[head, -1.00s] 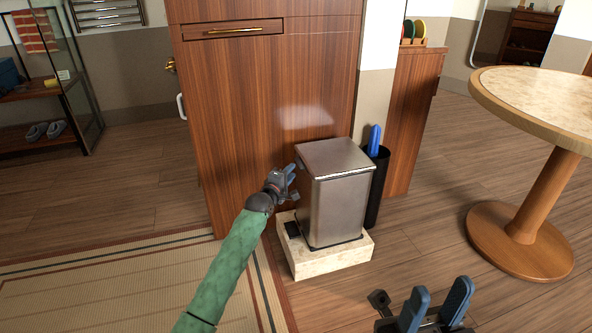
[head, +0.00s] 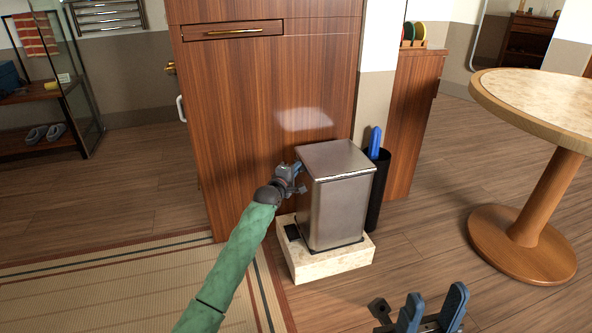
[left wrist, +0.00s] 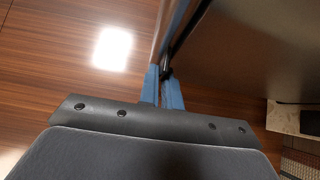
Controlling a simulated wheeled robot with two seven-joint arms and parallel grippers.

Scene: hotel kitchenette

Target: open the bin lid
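The bin (head: 338,208) is a brushed-metal box standing upright, with its lid (head: 335,156) down flat on top. My left gripper (head: 296,174) is at the bin's upper left edge, just under the lid's rim, in contact or very close. In the left wrist view its blue fingers (left wrist: 162,88) are close together at the bin's edge, with a small dark part of the bin (left wrist: 166,73) by their tips. Whether they grip anything cannot be told. The bin's side (left wrist: 258,50) fills the upper right there. My right gripper (head: 430,312) is open and empty at the bottom of the head view.
The bin stands on a pale stone block (head: 330,262) beside a tall wooden cabinet (head: 240,120). A black holder (head: 377,195) with a blue-handled item (head: 375,142) stands close on the bin's right. A round table (head: 540,105) is further right. Floor in front is open.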

